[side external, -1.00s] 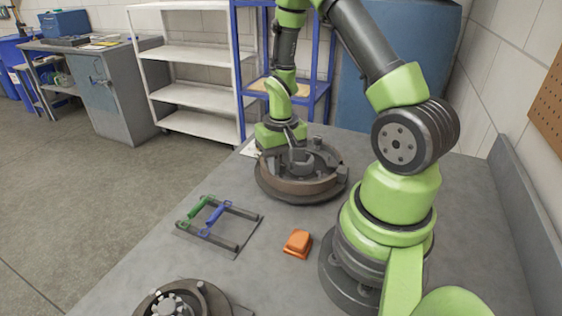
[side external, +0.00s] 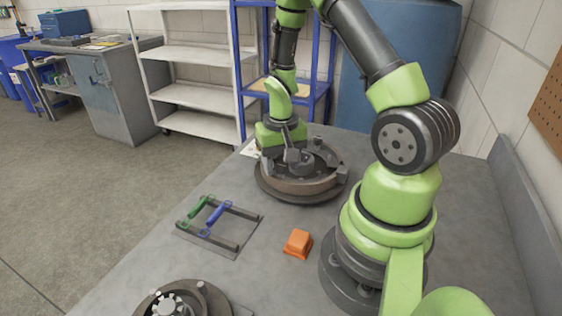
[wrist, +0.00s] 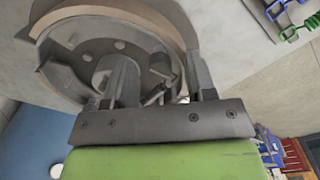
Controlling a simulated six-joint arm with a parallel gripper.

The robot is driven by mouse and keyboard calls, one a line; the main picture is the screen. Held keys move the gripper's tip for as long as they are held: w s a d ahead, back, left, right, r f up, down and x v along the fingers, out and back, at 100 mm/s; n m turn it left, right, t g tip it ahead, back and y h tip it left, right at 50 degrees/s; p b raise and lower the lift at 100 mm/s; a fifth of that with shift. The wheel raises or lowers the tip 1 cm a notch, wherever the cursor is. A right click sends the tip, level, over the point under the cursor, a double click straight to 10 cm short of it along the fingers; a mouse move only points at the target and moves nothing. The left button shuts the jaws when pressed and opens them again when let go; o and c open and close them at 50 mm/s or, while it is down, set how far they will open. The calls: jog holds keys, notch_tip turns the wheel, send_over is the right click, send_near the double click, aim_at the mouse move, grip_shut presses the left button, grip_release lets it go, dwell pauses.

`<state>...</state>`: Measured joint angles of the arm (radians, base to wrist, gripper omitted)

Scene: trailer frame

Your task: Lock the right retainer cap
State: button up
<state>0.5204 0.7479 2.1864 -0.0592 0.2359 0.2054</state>
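A round brown-rimmed brake drum assembly (side external: 300,187) lies on the table in the side external view, with a grey hub and several fittings inside. It fills the upper left of the wrist view (wrist: 165,20), where a plate with round holes shows. My gripper (side external: 291,156) is over the left part of the assembly, fingers pointing down. In the wrist view my gripper (wrist: 156,58) has its two fingers well apart. Small metal parts (wrist: 160,85) show in the gap, but I see no grip on them. I cannot make out which fitting is the right retainer cap.
A frame with a green handle (side external: 197,210) and a blue handle (side external: 216,214) lies to the front left on the table. An orange block (side external: 298,243) sits near my base. A second hub assembly (side external: 178,300) is at the bottom edge.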

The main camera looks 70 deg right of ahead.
aim_at(281, 165)
notch_tip(281, 165, up, 10)
dwell(0.6)
jog(key=s+a+r+n+t+y, duration=0.1)
jog(key=s+a+r+n+t, duration=0.1)
jog(key=a+r, duration=0.5)
jog(key=s+a+r+n+t+y, duration=0.1)
jog(key=s+a+r+n+t, duration=0.2)
jog(key=s+a+r+t, duration=0.2)
jog(key=s+a+r, duration=0.1)
jog(key=a+r, duration=0.1)
jog(key=a, duration=0.1)
jog(key=shift+a+r, duration=0.35)
jog(key=shift+r, duration=0.05)
jog(key=shift+s, duration=0.1)
dwell(1.1)
